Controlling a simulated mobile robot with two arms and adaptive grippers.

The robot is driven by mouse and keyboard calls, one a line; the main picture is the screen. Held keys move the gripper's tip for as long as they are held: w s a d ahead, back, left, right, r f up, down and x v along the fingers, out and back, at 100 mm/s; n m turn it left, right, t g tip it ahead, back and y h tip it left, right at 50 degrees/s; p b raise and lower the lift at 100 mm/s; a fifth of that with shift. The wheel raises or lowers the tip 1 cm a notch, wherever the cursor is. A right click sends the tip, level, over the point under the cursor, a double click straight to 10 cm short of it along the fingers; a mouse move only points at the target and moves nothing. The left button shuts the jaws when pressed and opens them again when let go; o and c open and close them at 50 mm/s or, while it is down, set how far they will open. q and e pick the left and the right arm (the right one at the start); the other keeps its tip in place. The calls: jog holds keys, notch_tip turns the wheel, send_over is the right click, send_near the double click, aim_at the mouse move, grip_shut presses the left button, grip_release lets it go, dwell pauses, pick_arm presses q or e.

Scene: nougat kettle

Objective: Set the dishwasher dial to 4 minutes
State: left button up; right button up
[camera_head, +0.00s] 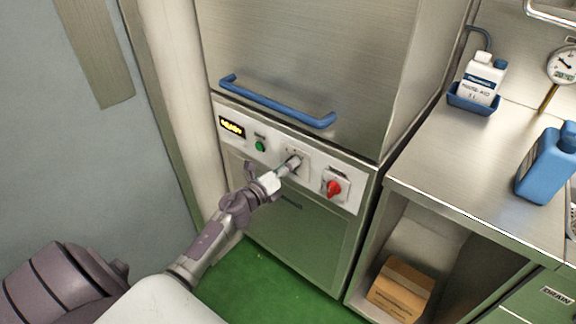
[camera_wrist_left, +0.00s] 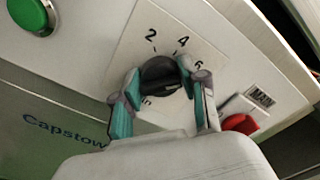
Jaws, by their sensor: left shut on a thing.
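The dishwasher dial (camera_wrist_left: 161,75) is a black round knob on a white plate, with the marks 2, 4 and 6 around its upper side in the left wrist view. My left gripper (camera_wrist_left: 158,84) is shut on the dial, one finger on each side. The fingers and palm hide part of the plate and its lower lettering, and I cannot tell exactly which mark the dial points to. In the head view my left gripper (camera_head: 292,163) reaches the control panel (camera_head: 313,172) of the steel dishwasher (camera_head: 300,60) and covers the dial. My right gripper is not in view.
A green button (camera_head: 260,146) and a lit display (camera_head: 231,127) are left of the dial, and a red switch (camera_head: 333,188) is right of it. A blue handle (camera_head: 275,103) runs above the panel. A steel counter (camera_head: 450,175) with bottles stands at right.

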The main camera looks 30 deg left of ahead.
pick_arm(q)
jog(key=n+p, duration=0.1)
jog(key=n, duration=0.3)
jog(key=shift+n, duration=0.3)
jog(key=shift+f+n+p, duration=0.15)
jog(key=shift+n+p, duration=0.55)
jog(key=shift+n, duration=1.2)
jog(key=o, duration=1.1)
jog(key=shift+s, duration=0.1)
jog(key=s, duration=0.8)
jog(key=s+a, duration=0.1)
jog(key=s, duration=0.3)
